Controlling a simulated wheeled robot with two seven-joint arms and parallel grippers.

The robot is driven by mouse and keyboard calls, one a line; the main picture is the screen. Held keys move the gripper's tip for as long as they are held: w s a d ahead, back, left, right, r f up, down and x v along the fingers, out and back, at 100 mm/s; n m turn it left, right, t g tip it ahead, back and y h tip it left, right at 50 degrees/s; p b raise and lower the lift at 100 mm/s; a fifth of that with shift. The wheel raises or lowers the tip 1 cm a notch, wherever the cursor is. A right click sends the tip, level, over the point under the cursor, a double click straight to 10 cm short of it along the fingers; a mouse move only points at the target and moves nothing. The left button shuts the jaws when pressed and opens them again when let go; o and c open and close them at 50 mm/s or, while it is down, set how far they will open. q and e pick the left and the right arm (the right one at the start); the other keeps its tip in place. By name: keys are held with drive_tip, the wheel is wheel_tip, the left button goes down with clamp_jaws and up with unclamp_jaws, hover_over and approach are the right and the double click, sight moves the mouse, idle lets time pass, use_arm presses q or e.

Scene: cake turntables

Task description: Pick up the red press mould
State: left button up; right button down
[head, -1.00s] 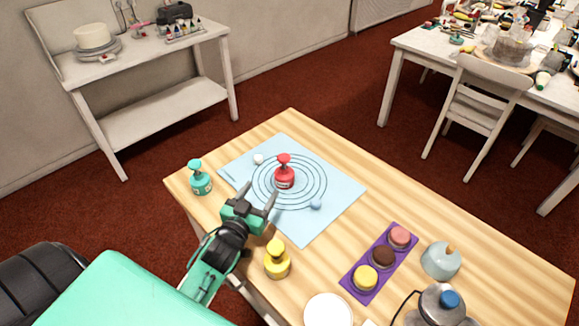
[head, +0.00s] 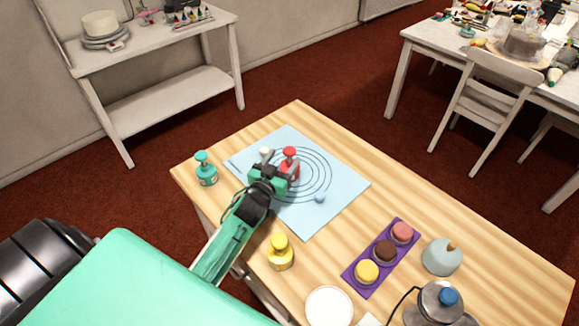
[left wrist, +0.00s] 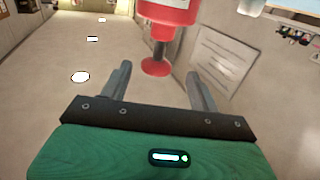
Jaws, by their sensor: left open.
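The red press mould (head: 290,158) stands upright on the ringed blue mat (head: 335,180), with its round knob on top. My left gripper (head: 280,164) is open right beside it, and partly hides its body in the head view. In the left wrist view, which looks upside down, the mould's red body (left wrist: 168,14) and knob (left wrist: 156,67) show just beyond and between my open left fingers (left wrist: 158,70). The fingers do not grip it; I cannot tell whether they touch it. My right gripper is not in view.
A teal press mould (head: 206,172) and a yellow one (head: 280,254) stand near the table's left edge. A white ball (head: 265,151) and a bluish ball (head: 320,197) lie on the mat. A purple tray (head: 357,284) holds three round cakes. A grey-blue dome (head: 441,257) stands at right.

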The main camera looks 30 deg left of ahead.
sight(287, 155)
use_arm(q)
drive_tip(key=w+p, duration=0.1)
drive_tip(key=w, duration=0.3)
drive_tip(key=shift+w+d+r, duration=0.15)
drive_tip(key=shift+w, duration=0.05)
clamp_jaws()
